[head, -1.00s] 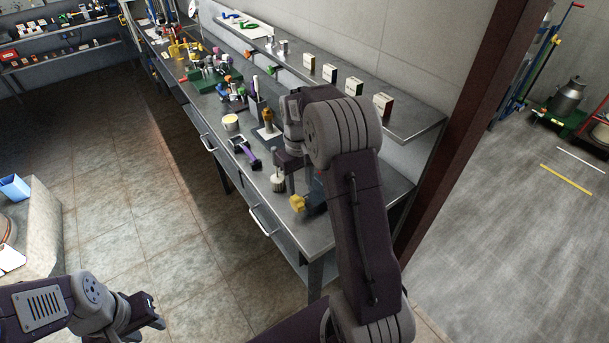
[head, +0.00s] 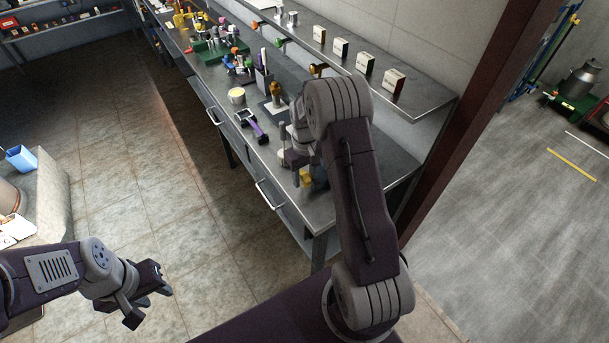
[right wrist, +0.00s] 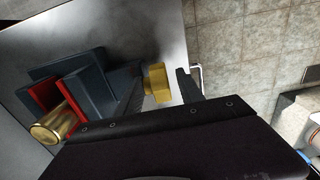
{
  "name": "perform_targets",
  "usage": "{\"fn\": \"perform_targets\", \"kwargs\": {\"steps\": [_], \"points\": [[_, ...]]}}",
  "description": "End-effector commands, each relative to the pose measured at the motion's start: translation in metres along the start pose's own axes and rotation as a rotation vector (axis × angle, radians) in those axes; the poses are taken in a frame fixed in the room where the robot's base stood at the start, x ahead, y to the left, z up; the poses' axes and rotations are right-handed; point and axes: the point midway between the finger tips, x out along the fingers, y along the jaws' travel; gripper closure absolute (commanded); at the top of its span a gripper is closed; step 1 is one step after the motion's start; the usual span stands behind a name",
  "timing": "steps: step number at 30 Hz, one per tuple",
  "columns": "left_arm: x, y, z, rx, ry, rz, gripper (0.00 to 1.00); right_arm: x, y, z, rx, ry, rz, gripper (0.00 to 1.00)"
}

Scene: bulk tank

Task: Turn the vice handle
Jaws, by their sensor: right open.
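The vice is blue-grey and red with a brass cylinder in the right wrist view (right wrist: 72,92). Its yellow handle (right wrist: 157,83) sits between the two fingers of my right gripper (right wrist: 160,88), which is open. I see no clear grip on the handle. In the head view the yellow handle (head: 306,177) shows at the bench's near end, and my right gripper (head: 296,168) is right beside it; my arm hides much of the vice. My left gripper (head: 148,296) is over the floor at the lower left, open and empty, far from the vice.
The steel bench (head: 345,210) carries a purple-handled tool (head: 254,127), a yellow-topped tub (head: 237,96) and a brown bottle (head: 277,92) farther along. A wall shelf (head: 423,105) with several small boxes runs above. The floor left of the bench is clear.

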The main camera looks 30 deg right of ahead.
Motion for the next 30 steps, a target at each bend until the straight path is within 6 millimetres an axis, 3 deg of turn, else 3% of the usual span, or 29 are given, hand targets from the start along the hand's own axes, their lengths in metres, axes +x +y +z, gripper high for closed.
{"fn": "perform_targets", "kwargs": {"steps": [1,5,6,11,14,24,30], "points": [[0.0,0.0,0.0,0.0,0.0,0.0,0.64,0.0,0.0,0.0,0.0,0.0,0.0,0.61],[0.0,0.0,0.0,0.0,0.0,0.0,0.64,0.0,0.0,0.0,0.0,0.0,0.0,0.97],[0.0,0.0,0.0,0.0,0.0,0.0,0.64,0.0,0.0,0.0,0.0,0.0,0.0,1.0],[0.004,0.0,0.0,0.0,0.0,0.0,0.64,0.001,0.0,0.0,0.001,0.015,-0.001,1.0],[0.018,0.0,0.002,0.0,0.0,0.0,0.64,0.005,0.0,0.001,0.002,0.079,-0.002,1.0],[0.111,-0.002,0.011,0.0,0.0,0.0,0.64,0.015,0.002,0.005,0.004,0.379,0.004,1.0],[0.139,-0.003,0.015,0.0,0.0,0.0,0.64,0.009,0.001,0.007,0.003,0.456,0.004,1.0]]}}
